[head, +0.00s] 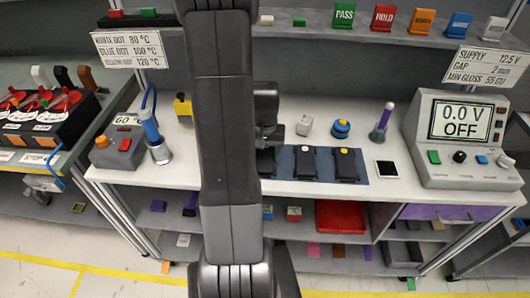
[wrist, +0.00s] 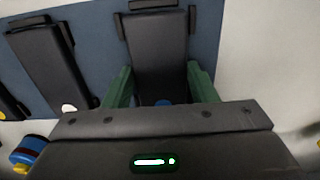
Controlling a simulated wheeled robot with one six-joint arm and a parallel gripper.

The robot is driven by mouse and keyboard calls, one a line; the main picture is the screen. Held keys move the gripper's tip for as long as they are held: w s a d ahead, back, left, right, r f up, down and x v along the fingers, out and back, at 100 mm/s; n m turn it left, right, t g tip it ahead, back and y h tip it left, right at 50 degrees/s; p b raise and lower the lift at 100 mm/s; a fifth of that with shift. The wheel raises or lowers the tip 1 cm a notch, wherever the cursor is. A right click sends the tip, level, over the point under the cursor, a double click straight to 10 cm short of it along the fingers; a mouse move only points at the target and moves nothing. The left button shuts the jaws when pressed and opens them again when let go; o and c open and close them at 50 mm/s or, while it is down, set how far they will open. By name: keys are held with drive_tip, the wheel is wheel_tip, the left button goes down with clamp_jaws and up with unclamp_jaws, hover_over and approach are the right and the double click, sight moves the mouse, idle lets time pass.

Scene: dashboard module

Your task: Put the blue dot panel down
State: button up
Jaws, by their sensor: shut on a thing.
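The blue dot panel (wrist: 160,65) is a dark, flat panel in the wrist view, with its blue dot (wrist: 164,102) partly covered by my gripper's body. My gripper (wrist: 162,84) has its green fingers on both sides of the panel and is shut on it. The panel lies over the blue mat (wrist: 95,22), in line with the other panels; whether it touches the mat, I cannot tell. In the head view, my arm covers most of the panel and gripper. The white dot panel (head: 306,164) and yellow dot panel (head: 345,165) lie on the mat.
The power supply (head: 462,137) stands further right.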

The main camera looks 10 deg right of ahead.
drive_tip(key=o, duration=1)
